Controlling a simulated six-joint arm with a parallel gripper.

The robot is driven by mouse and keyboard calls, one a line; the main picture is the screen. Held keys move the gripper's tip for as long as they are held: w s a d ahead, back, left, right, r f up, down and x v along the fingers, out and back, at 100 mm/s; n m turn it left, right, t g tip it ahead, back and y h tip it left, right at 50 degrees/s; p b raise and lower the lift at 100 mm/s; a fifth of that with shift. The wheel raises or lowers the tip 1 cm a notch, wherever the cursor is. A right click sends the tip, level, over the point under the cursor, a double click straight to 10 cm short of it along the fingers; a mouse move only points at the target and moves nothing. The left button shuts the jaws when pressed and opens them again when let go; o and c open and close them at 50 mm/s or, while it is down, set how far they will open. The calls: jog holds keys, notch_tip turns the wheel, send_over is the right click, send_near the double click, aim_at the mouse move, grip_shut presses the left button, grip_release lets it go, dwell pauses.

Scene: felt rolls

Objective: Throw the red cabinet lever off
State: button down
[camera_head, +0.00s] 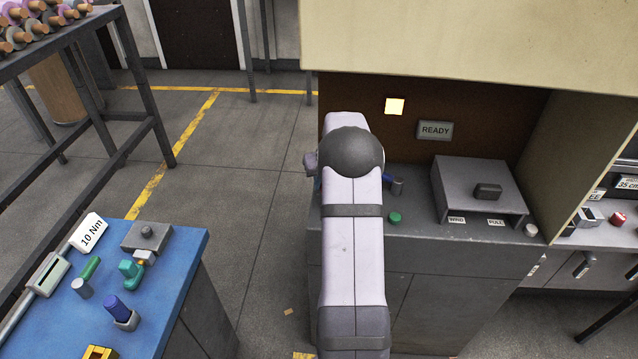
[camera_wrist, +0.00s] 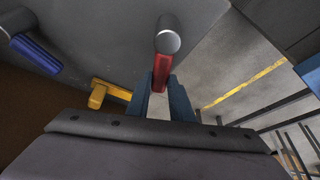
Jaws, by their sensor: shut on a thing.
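The red lever (camera_wrist: 162,71) shows in the wrist view, its bar running from a round grey hub toward my gripper. My gripper (camera_wrist: 160,90) has its two blue fingers on either side of the red bar and is shut on it. A yellow lever (camera_wrist: 112,88) lies just left of the fingers, and a blue lever (camera_wrist: 36,54) is at the upper left, with its own grey hub. The levers sit at the grey cabinet (camera_head: 450,265).
A grey housing (camera_head: 480,175) and a green button (camera_head: 394,218) are on the cabinet top. A blue workbench (camera_head: 185,262) stands at left, with open floor between.

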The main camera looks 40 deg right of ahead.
jog(key=shift+s+d+m+g+h, duration=0.2)
jog(key=shift+s+d+m+h, duration=0.2)
jog(key=shift+m, duration=0.65)
jog(key=shift+s+d+m+g+h, duration=0.25)
jog(key=shift+d+m, duration=0.2)
jog(key=shift+m, duration=0.6)
jog(key=shift+w, duration=0.1)
jog(key=c, duration=1.6)
grip_release()
jog(key=shift+o, duration=0.2)
jog(key=shift+r, duration=0.15)
jog(key=shift+b+v, duration=1.25)
jog(key=shift+v, duration=2.35)
